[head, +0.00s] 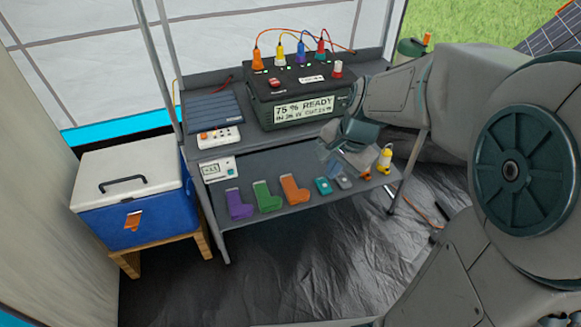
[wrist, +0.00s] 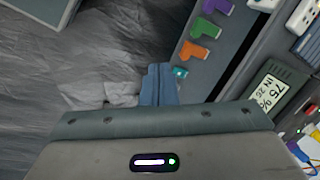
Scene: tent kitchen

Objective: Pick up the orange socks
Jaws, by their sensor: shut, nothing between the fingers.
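The orange socks (head: 293,189) lie flat on the lower grey shelf, to the right of the green socks (head: 266,196) and purple socks (head: 239,204). The orange socks also show in the wrist view (wrist: 196,50), ahead and to the right of the fingertips. My gripper (head: 335,160) is above the right part of the shelf, to the right of the orange socks and apart from them. In the wrist view my gripper's blue fingers (wrist: 159,72) are together and empty.
A teal device (head: 323,186) and a grey one (head: 343,182) lie right of the orange socks. A yellow-and-white bottle (head: 384,160) stands further right. The black power station (head: 300,95) stands on the upper level. A blue cooler (head: 130,215) stands left.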

